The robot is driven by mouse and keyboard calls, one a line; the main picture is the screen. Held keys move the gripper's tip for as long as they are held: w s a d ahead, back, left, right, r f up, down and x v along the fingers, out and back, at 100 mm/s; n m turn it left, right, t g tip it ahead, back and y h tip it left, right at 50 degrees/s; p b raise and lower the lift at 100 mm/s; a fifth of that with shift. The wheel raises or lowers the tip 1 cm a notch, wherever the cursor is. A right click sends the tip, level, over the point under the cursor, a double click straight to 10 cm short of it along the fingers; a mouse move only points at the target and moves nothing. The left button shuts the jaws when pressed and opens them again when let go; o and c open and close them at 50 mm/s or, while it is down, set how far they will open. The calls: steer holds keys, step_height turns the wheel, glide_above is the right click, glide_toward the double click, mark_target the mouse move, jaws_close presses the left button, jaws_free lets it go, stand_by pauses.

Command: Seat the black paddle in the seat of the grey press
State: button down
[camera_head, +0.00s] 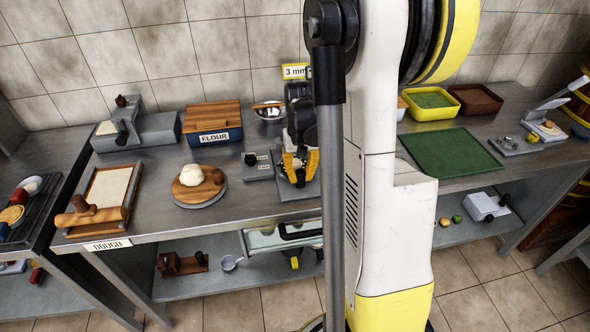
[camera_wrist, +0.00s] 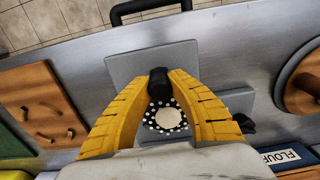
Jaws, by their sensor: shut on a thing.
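My gripper (camera_wrist: 159,84) is closed on a black knob-like handle (camera_wrist: 158,81), which I take to be the black paddle. Below it, between the fingers, is a black disc with white dots and a pale round centre (camera_wrist: 165,117); I cannot tell whether it belongs to the paddle. A flat grey plate (camera_wrist: 125,68) lies beneath, perhaps the base of the grey press; its seat is not clearly visible. In the head view my gripper (camera_head: 298,181) points down over this grey plate (camera_head: 309,190). The fingers hide the paddle there, and contact with the plate is unclear.
A small grey block (camera_head: 263,175) with a black knob stands left of the plate. A round board with dough (camera_head: 202,201) and a flour box (camera_head: 213,137) are farther left. A grey device (camera_head: 157,132) stands back left. A green mat (camera_head: 452,164) lies right.

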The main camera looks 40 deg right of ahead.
steer(key=shift+f+b, duration=0.3)
steer(key=shift+f, duration=0.15)
stand_by(0.4)
steer(key=c, duration=1.3)
jaws_free()
steer(key=shift+o, duration=0.2)
steer(key=shift+r, duration=0.15)
step_height(320, 180, up, 12)
steer(key=shift+f, duration=0.1)
